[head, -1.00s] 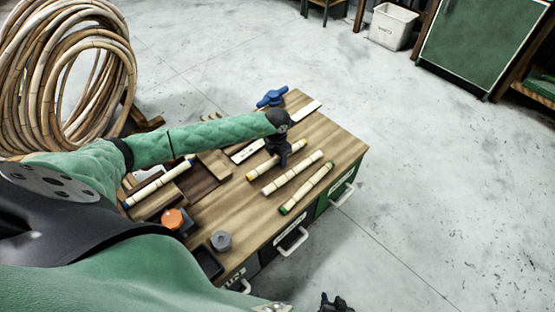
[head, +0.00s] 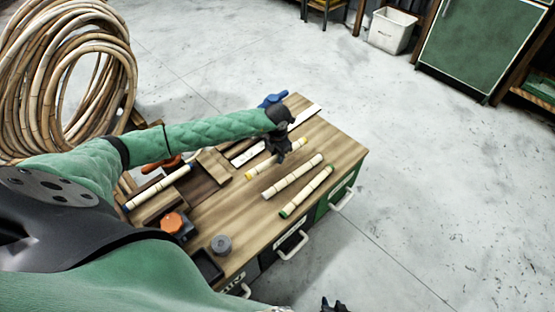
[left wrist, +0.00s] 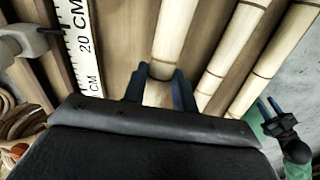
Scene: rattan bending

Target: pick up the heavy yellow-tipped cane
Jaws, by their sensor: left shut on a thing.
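The yellow-tipped cane (head: 264,167) is pale, jointed and the leftmost of three canes at the right of the wooden bench top. My left gripper (head: 280,155) is shut on it near its middle, pointing down. In the left wrist view the cane (left wrist: 178,35) runs up from between the blue fingers (left wrist: 158,88). Whether it is clear of the bench is hard to tell. My right gripper (head: 334,305) is at the bottom edge, away from the canes, its fingers apart; it also shows in the left wrist view (left wrist: 270,107).
A pale cane (head: 292,176) and a green-tipped cane (head: 307,192) lie to the right. A blue-tipped cane (head: 158,187) lies at the left. A white ruler (left wrist: 82,45), an orange knob (head: 173,222) and a grey cylinder (head: 221,244) are on the bench.

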